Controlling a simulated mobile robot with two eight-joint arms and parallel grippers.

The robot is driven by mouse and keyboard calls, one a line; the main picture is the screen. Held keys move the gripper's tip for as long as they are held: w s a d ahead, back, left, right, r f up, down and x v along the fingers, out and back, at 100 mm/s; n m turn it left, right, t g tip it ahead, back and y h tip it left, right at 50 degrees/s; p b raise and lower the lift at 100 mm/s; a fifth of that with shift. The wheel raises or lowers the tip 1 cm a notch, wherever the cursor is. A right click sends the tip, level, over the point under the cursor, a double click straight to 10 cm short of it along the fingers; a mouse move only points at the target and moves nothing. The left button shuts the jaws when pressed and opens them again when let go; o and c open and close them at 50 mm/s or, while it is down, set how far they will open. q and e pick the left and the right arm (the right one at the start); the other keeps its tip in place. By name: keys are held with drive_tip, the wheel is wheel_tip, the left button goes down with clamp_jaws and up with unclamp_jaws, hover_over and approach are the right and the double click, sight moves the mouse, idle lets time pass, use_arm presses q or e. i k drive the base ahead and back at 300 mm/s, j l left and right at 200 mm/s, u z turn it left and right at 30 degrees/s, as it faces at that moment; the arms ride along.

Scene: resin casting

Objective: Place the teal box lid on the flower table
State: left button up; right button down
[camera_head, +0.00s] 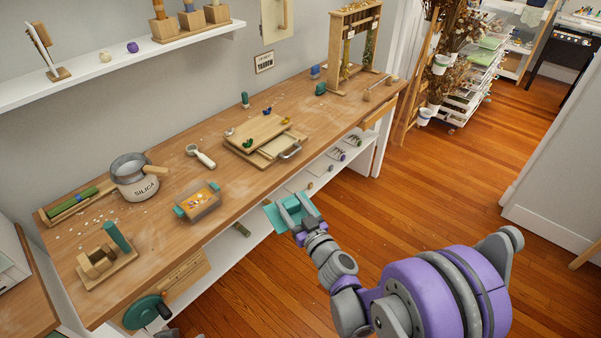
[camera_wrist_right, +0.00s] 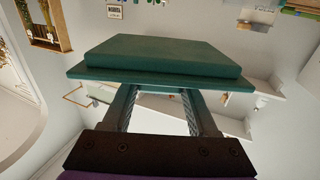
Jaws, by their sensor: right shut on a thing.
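My right gripper (camera_head: 296,209) is shut on the teal box lid (camera_head: 274,217), out in front of the workbench's front edge and above the floor. In the right wrist view the teal lid (camera_wrist_right: 155,56) is a flat slab with a wider rim, and the fingers (camera_wrist_right: 160,92) reach up to its underside. The flower table is not clear to me: dried flowers (camera_head: 455,75) stand at the back right, beside a wooden ladder. My left gripper cannot be made out.
The wooden workbench (camera_head: 235,187) carries a silica pot (camera_head: 135,180), a clear box with teal handles (camera_head: 200,205), a wooden tray (camera_head: 265,140) and a hanging frame (camera_head: 338,50). A tiered white rack (camera_head: 470,95) stands behind the flowers. The wooden floor (camera_head: 440,190) to the right is clear.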

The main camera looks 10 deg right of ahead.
sight(328, 119)
drive_tip(key=i+l, duration=2.05)
